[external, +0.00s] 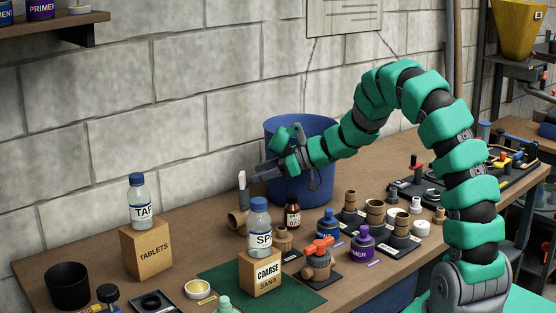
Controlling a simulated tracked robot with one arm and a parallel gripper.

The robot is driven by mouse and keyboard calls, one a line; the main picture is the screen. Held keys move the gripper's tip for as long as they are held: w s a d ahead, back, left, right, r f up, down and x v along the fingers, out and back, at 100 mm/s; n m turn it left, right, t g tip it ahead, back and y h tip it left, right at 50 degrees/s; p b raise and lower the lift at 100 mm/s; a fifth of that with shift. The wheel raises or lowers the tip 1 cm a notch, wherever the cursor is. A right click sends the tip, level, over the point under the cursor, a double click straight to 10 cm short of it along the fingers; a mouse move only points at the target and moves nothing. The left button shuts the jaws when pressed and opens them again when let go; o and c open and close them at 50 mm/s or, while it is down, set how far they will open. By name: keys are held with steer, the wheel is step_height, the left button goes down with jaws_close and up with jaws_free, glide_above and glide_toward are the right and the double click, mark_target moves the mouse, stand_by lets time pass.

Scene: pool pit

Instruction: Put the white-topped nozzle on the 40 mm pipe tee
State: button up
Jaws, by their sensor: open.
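My gripper (264,171) is open, with its grey fingers in front of the blue bucket (325,196). Nothing shows between them. A slim upright piece with a white top (242,180) stands just left of the fingertips; I cannot tell if it is the nozzle. A brown pipe fitting (238,220) lies below it, and I cannot tell whether they touch. Several brown fittings, one of them here (350,201), stand on dark bases at the right. Small white-topped pieces, such as this one (416,205), stand beside them. The pipe size cannot be read.
A small brown bottle (292,212), purple bottle (362,246) and orange-handled valve (318,262) crowd the middle. The bench is clearer at back left.

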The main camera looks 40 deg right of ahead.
steer(key=shift+v, duration=2.2)
steer(key=w+d+r+t+h, duration=0.2)
steer(key=w+r+t, duration=0.1)
steer(key=r, duration=0.6)
steer(key=w+d+r+t+h, duration=0.2)
steer(key=w+r, duration=0.2)
steer(key=r, duration=0.4)
steer(key=s+d+r+m+t+h, duration=0.1)
steer(key=s+r+m+t+h, duration=0.15)
steer(key=r, duration=0.65)
steer(key=s+d+r+m+t+h, duration=0.1)
steer(key=r+m+h, duration=0.15)
steer(key=r, duration=0.65)
steer(key=s+r+m+h, duration=0.3)
steer(key=s+r+h, duration=0.1)
steer(key=s+r, duration=0.6)
steer(key=s+a+r+g+y, duration=0.1)
steer(key=s+a+r, duration=0.1)
steer(key=s, duration=0.4)
steer(key=s+a+r+m+g+y, duration=0.1)
steer(key=s+a+r+y, duration=0.1)
steer(key=s+a, duration=0.3)
steer(key=shift+s+a+r+y, duration=0.25)
steer(key=shift+s+r+y, duration=0.05)
steer(key=shift+s+r, duration=0.15)
steer(key=shift+g, duration=0.25)
